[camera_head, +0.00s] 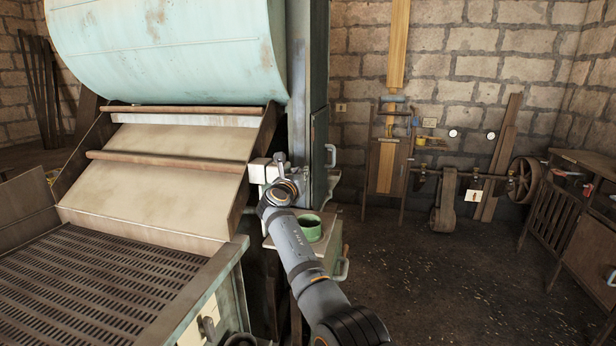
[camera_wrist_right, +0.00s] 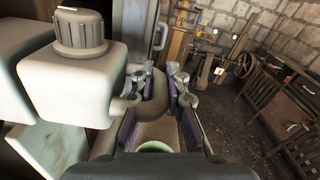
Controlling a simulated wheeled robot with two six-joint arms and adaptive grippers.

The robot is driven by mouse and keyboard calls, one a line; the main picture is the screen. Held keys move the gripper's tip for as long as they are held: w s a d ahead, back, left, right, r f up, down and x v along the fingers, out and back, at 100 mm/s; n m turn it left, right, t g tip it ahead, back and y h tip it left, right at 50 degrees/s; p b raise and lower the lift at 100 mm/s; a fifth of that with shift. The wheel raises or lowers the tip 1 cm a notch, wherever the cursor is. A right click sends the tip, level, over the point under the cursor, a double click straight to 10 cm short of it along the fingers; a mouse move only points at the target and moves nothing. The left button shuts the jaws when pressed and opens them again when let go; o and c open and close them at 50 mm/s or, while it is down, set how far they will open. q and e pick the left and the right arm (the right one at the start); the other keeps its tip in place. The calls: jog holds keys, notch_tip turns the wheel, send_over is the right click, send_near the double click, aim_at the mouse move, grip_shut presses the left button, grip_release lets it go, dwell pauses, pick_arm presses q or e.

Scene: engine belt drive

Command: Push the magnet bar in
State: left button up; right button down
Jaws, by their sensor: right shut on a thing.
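My right gripper (camera_head: 281,166) is at the right side of the slanted chute, beside a small cream block. I take this piece to be the end of the magnet bar (camera_wrist_right: 156,104). In the head view the held part is too small and covered by my wrist to make out. How far the bar is in cannot be told. My left gripper is not in view.
A cream box with a dark ribbed knob (camera_wrist_right: 81,32) stands close left of the right gripper. A green pot (camera_head: 309,228) sits on a ledge below my arm. The chute (camera_head: 160,190) and slotted grate (camera_head: 90,290) lie left. Floor at the right is open.

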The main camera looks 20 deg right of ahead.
jog(key=c, duration=1.8)
grip_release()
jog(key=shift+r, duration=0.1)
jog(key=shift+o, duration=0.9)
jog(key=shift+w+a, duration=0.15)
jog(key=shift+a, duration=0.05)
jog(key=shift+s+a+f, duration=0.2)
jog(key=shift+s+a, duration=0.05)
jog(key=shift+s, duration=0.1)
jog(key=v, duration=0.6)
jog(key=shift+s, duration=0.3)
jog(key=shift+r, duration=0.1)
